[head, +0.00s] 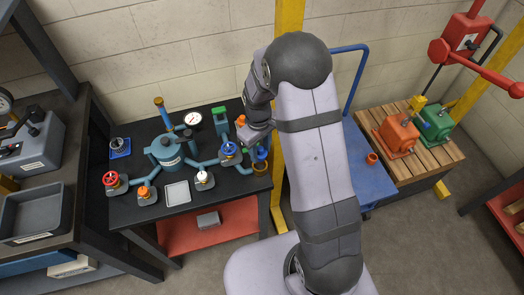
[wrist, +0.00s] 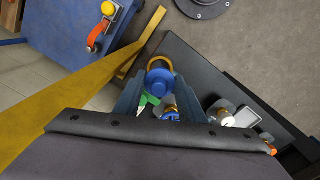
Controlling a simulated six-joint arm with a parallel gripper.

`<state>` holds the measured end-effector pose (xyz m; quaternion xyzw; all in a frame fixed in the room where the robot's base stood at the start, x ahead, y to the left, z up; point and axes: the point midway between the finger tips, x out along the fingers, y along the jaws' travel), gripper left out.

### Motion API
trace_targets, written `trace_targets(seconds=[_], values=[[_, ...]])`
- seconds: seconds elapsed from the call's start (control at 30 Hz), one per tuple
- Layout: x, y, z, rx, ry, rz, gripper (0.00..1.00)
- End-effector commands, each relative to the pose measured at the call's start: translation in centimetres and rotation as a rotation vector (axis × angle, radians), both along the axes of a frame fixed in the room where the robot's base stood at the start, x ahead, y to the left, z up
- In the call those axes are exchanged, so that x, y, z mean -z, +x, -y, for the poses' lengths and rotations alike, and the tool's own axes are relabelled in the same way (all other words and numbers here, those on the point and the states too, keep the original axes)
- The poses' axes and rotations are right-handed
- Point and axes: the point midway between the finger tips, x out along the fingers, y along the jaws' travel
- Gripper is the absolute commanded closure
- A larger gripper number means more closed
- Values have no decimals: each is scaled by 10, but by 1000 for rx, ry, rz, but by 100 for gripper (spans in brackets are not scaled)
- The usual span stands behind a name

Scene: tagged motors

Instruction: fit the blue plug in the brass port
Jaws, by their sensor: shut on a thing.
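The blue plug (wrist: 158,82) sits between the two fingers of my gripper (wrist: 158,92) in the wrist view, and the gripper is shut on it. In the head view the blue plug (head: 261,153) shows at the right end of the black table, beside my gripper (head: 258,141), which my forearm partly covers. The brass port (head: 262,168) is a brass ring at the table's right edge, just below the plug in the picture. In the wrist view the brass port (wrist: 161,60) shows as an arc just beyond the plug. I cannot tell whether plug and port touch.
A teal pipe assembly (head: 165,152) stands on the black table. Close to my gripper are a blue valve wheel (head: 229,150) and a green-topped part (head: 219,113). A yellow post (head: 280,190) rises beside the table. A blue cart (head: 365,180) stands to the right.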

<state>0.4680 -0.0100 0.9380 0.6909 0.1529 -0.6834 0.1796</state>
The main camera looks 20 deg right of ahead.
Motion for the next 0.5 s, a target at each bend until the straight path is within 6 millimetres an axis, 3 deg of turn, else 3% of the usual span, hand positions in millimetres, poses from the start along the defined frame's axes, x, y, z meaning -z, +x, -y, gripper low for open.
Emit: trace_targets(seconds=[0.5], values=[[8,6,0,5,-2,-1,86]])
